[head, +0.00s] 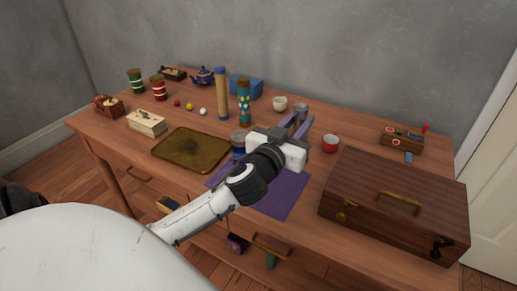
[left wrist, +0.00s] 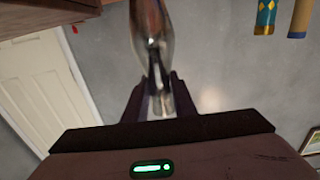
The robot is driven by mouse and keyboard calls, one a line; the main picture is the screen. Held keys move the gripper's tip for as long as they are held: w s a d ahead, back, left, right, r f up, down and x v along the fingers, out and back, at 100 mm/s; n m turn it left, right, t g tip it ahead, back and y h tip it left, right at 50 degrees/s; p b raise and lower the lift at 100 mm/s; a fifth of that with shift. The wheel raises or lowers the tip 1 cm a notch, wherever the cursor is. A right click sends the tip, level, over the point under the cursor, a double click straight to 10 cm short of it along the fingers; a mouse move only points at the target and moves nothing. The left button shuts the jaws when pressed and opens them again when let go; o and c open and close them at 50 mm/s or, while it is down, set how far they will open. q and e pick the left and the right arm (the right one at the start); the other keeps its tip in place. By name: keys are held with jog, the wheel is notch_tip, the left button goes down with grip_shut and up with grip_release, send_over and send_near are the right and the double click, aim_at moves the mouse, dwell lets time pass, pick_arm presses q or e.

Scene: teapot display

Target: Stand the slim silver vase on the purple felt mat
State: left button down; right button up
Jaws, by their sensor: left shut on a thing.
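The slim silver vase (left wrist: 150,30) shows in the left wrist view, between the two fingers of my left gripper (left wrist: 158,98), which is shut on its narrow part. That view appears upside down, and the vase's wider body runs off its top edge. In the head view my left gripper (head: 299,122) reaches over the table beyond the purple felt mat (head: 284,197). A grey shape, likely the vase, shows at its fingertips; most of it is hidden. The mat lies flat near the front edge, partly covered by my left arm. My right gripper is not in view.
A large wooden case (head: 395,207) stands right of the mat, and a dark gold tray (head: 190,150) lies left. A red bowl (head: 330,143), a white cup (head: 280,103) and a blue patterned cylinder (head: 244,103) stand around the gripper. A blue jar (head: 238,140) is partly hidden beside it.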

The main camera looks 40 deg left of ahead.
pick_arm(q)
jog(key=shift+w+a+r, duration=0.15)
jog(key=shift+w+a, duration=0.25)
jog(key=shift+w, duration=0.1)
notch_tip(320, 180, down, 4)
jog(key=shift+f+b, duration=0.25)
jog(key=shift+b, duration=0.45)
jog(key=shift+f, duration=0.75)
notch_tip(320, 180, down, 3)
jog(key=shift+f+b, duration=0.15)
jog(key=shift+b, duration=0.55)
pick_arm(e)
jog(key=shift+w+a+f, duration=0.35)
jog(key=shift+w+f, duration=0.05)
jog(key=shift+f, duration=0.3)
pick_arm(q)
jog(key=shift+f, duration=0.1)
